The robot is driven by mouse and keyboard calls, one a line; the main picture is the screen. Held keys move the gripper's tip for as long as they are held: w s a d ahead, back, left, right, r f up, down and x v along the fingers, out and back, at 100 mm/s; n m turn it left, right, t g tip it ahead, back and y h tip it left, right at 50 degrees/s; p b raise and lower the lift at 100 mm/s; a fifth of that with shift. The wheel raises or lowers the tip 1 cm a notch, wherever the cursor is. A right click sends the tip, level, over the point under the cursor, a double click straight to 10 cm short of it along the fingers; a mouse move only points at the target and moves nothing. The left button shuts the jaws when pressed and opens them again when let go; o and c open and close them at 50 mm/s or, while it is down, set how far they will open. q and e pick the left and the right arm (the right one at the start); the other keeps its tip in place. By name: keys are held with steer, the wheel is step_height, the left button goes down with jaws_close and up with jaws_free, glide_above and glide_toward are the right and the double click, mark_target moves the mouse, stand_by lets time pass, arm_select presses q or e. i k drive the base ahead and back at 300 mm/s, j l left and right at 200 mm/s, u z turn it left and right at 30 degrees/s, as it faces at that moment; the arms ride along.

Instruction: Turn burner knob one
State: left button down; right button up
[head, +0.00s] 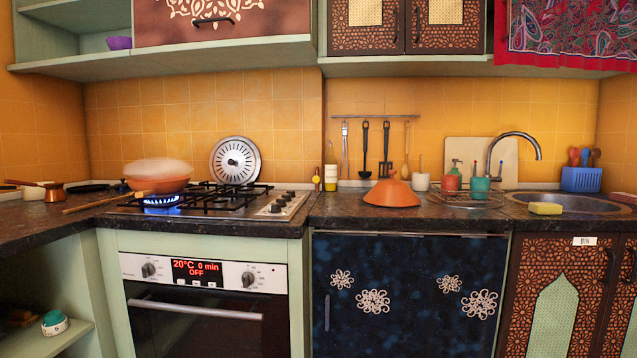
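The stove's burner knobs (283,202) stand in a short row on the right side of the steel gas cooktop (240,211). They are small in view, and I cannot tell which one is turned. A blue flame burns at the front left burner (163,201). An orange pot (158,184) with a pale, steamy top sits over or just behind that flame. The other burners show no flame. Neither of my grippers is in the head view.
The oven (205,300) below has two knobs and a red display. An orange cone lid (391,193) stands on the counter right of the cooktop. A wooden spoon (108,201) lies left of it. A dish rack and sink (570,203) are at the right.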

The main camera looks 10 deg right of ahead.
mark_target(273, 208)
steer(key=i+j+z, duration=0.25)
steer(key=i+j, duration=0.2)
steer(key=j, duration=0.15)
steer(key=i+j+z, duration=0.15)
steer(key=j, duration=0.2)
steer(key=i+j+z, duration=0.1)
steer(key=i+j, duration=0.15)
steer(key=i+j+z, duration=0.15)
steer(key=j, duration=0.3)
